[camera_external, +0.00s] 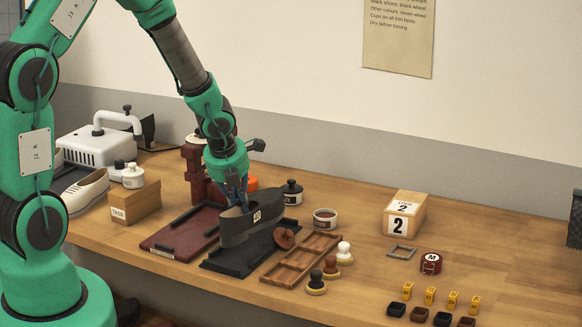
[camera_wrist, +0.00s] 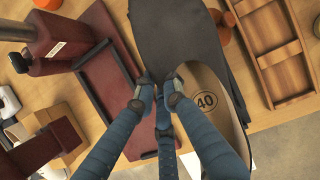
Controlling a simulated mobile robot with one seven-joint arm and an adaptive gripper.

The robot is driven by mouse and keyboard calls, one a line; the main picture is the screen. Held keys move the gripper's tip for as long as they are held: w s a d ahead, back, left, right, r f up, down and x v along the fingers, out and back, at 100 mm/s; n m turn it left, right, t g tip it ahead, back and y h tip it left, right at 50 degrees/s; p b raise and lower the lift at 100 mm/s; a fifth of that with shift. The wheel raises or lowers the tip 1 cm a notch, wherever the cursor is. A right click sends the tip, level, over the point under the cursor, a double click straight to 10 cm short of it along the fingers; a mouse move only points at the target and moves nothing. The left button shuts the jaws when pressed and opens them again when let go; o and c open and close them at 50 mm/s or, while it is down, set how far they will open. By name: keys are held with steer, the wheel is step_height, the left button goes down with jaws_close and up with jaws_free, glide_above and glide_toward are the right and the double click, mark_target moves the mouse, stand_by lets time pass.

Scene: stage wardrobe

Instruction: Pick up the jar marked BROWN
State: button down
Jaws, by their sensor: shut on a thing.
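No lettering reading BROWN is legible. A small open jar (camera_external: 325,219) with a white label and a dark reddish-brown inside stands on the table right of the shoe; its label is too small to read. A dark lidded jar (camera_external: 292,193) stands behind the shoe, its label unreadable too. My gripper (camera_external: 237,207) is down at the opening of a dark grey shoe (camera_external: 262,230) marked 40. In the wrist view my gripper (camera_wrist: 160,88) is shut on the shoe's edge, beside the pale insole (camera_wrist: 208,85). The shoe is on a black tray (camera_external: 222,262).
A wooden compartment tray (camera_external: 290,265) and several knobbed brushes (camera_external: 316,283) are in front of the open jar. A dark red tray (camera_external: 172,238) lies left of the shoe. A box marked 2 (camera_external: 404,214) stands right. The table between that box and the open jar is clear.

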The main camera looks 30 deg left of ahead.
steer(key=shift+f, duration=0.4)
steer(key=c, duration=1.8)
jaws_free()
steer(key=shift+r, duration=0.15)
steer(key=shift+w+r, duration=0.1)
steer(key=shift+r, duration=0.45)
steer(key=p+v, duration=0.5)
steer(key=v, duration=0.7)
steer(key=shift+f, duration=0.1)
